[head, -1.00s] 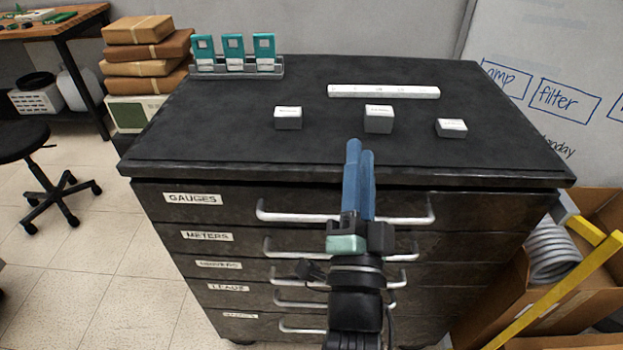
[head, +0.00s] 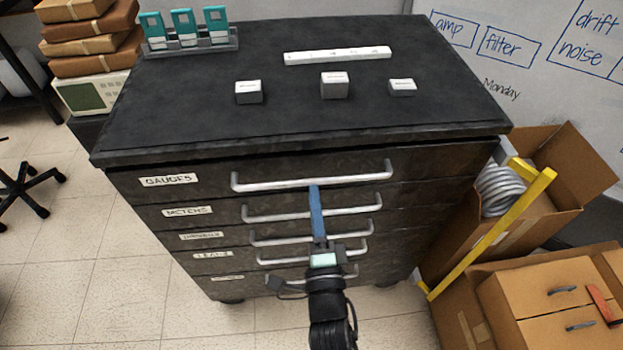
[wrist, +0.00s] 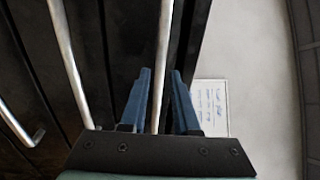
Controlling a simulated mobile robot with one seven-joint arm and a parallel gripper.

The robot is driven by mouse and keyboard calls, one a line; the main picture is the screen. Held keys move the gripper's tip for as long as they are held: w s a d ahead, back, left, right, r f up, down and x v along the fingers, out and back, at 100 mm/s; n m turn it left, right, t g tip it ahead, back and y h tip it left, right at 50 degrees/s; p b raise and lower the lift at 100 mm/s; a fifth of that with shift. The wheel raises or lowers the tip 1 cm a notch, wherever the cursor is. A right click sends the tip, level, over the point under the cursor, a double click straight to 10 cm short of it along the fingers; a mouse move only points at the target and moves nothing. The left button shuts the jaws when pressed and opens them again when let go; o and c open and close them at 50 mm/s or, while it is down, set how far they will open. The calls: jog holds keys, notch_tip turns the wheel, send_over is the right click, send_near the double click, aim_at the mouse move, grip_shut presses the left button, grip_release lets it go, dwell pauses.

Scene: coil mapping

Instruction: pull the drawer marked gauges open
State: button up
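The drawer marked gauges (head: 215,186) is the top drawer of a dark cabinet, and it is shut, its face flush with the drawers below. Its label (head: 169,181) is at the left, and its pale bar handle (head: 260,186) runs across the front. My gripper (head: 314,190) is in front of the cabinet, fingertips overlapping the handle's lower edge in the head view. In the wrist view my gripper (wrist: 160,72) has its two blue fingers apart, with a pale handle bar (wrist: 163,45) showing in the gap between them. I cannot tell whether either finger touches it.
More handled drawers sit below, including meters (head: 187,211). The cabinet top (head: 200,125) holds small labelled blocks, a white strip (head: 337,56) and a rack of teal cards (head: 190,40). Cardboard boxes (head: 550,285) and a yellow frame (head: 495,238) stand at right.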

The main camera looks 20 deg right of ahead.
aim_at(312, 180)
jog(key=shift+x, duration=2.25)
grip_shut()
